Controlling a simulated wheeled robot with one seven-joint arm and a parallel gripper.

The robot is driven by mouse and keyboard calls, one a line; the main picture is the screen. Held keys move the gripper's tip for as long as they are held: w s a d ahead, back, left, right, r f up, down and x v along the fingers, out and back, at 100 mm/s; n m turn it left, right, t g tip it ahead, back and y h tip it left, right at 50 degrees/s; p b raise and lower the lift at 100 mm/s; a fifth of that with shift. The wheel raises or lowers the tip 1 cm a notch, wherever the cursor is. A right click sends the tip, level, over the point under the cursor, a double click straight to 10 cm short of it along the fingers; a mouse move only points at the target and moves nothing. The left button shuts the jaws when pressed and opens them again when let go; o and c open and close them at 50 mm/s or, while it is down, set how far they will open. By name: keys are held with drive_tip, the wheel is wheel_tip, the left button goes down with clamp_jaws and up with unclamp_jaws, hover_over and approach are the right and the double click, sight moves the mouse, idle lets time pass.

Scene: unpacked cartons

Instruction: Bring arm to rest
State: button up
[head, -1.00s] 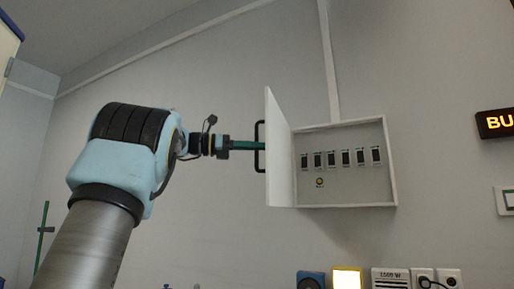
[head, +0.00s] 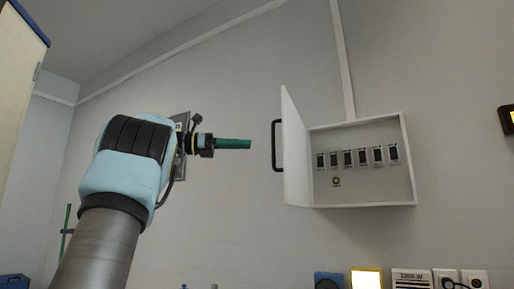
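My gripper (head: 248,144), with green fingers, points right from the end of my arm in the head view. It is apart from the white wall cabinet (head: 408,160), left of the black handle (head: 276,146) on the cabinet's door (head: 294,155). Nothing shows between the fingers. They are seen side-on, so the gap between them cannot be made out. The door stands open toward me. Inside the cabinet several dark switches (head: 349,158) sit in a row, with a small round button (head: 337,182) below them.
Below the cabinet are a blue socket (head: 328,281), a lit yellow panel (head: 366,280), a white box with a display (head: 411,280) and white sockets (head: 459,280). A dark sign (head: 508,120) is cut off at the right edge. A tall cabinet (head: 20,50) stands at upper left.

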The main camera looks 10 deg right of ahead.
drive_tip(key=shift+w+a, duration=0.1)
drive_tip(key=shift+a, duration=0.6)
